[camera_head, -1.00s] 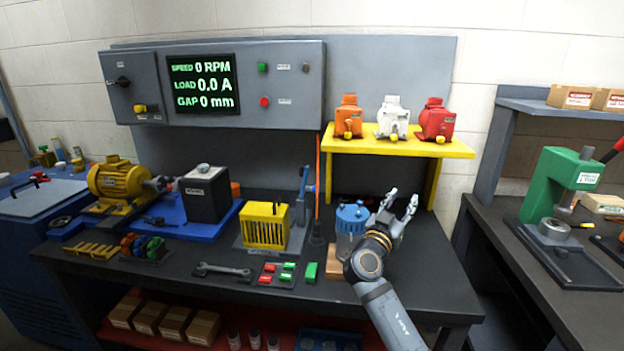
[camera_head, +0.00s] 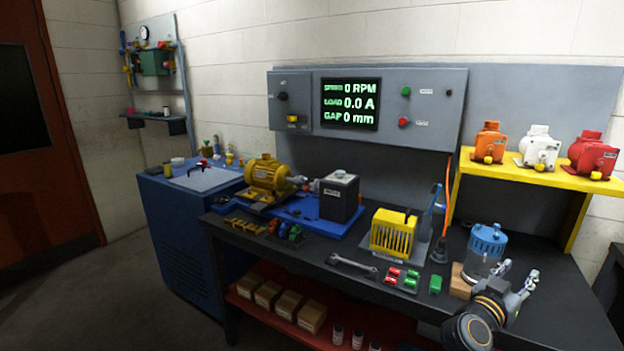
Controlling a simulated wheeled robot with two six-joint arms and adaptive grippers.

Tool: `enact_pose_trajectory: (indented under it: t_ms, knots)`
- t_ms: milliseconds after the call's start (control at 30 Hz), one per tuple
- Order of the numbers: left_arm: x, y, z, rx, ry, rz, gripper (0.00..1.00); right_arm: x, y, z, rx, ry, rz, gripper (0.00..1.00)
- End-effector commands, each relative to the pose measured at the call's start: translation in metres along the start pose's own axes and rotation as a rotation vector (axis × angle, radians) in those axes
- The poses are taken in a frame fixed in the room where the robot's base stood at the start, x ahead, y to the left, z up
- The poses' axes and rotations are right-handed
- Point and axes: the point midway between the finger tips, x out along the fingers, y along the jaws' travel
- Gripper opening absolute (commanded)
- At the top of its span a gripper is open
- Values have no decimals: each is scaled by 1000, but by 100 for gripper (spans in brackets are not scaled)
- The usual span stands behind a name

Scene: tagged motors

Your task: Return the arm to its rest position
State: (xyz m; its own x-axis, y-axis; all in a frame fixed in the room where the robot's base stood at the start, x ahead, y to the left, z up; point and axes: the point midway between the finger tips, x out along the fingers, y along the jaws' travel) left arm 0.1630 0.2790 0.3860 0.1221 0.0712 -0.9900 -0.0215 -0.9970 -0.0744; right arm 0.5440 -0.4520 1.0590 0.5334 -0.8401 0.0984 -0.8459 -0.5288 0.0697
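My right gripper (camera_head: 519,268) is at the lower right, with its dark wrist below it at the bottom edge. Its two fingers stand apart with nothing between them. It is in front of the bench's right part, close to the blue-topped clear jar (camera_head: 487,246) and overlapping it in the picture. I cannot tell whether they touch. My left gripper is not in view.
The dark workbench (camera_head: 560,310) carries a yellow motor (camera_head: 268,175), a black box (camera_head: 339,197), a yellow slotted guard (camera_head: 393,232) and a wrench (camera_head: 352,263). A yellow shelf (camera_head: 540,174) holds three tagged motors. Open floor (camera_head: 110,300) lies to the left.

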Motion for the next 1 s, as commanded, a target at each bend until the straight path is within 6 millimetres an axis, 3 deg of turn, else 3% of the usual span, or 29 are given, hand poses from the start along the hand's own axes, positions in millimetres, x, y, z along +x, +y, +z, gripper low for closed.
enact_pose_trajectory:
  t_ms: [167,333,467,600,800,1000]
  knots:
    - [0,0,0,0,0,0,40,-25,2,50,-80,-165,-57,38]
    - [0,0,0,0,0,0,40,-66,8,110,-194,-377,-154,38]
    - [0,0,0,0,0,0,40,-115,16,159,-307,-573,-277,38]
    - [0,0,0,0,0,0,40,-178,28,202,-432,-776,-449,38]
    - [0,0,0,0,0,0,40,-258,45,233,-559,-979,-690,38]
    - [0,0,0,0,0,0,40,-327,63,242,-646,-1118,-927,38]
